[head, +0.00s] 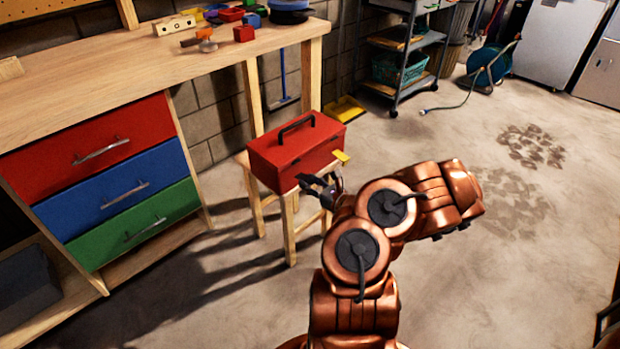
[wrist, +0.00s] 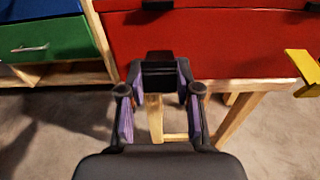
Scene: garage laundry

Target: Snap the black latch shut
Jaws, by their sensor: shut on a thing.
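A red toolbox (head: 297,150) with a black handle sits on a small wooden stool; its red front fills the upper right of the wrist view (wrist: 225,45). The black latch (wrist: 160,57) sticks out from the lower front of the box, flap out. A black catch (wrist: 157,5) is above it on the red front. My gripper (wrist: 159,78), also at the box's front in the head view (head: 322,187), has its purple-padded fingers closed on both sides of the black latch. In the head view my gripper hides the latch.
A yellow latch (wrist: 303,67) sticks out from the box to the right of my gripper. The stool (head: 290,232) stands beside a workbench (head: 120,70) with red, blue and green drawers. A wheeled shelf cart (head: 405,60) stands behind. Floor to the right is open.

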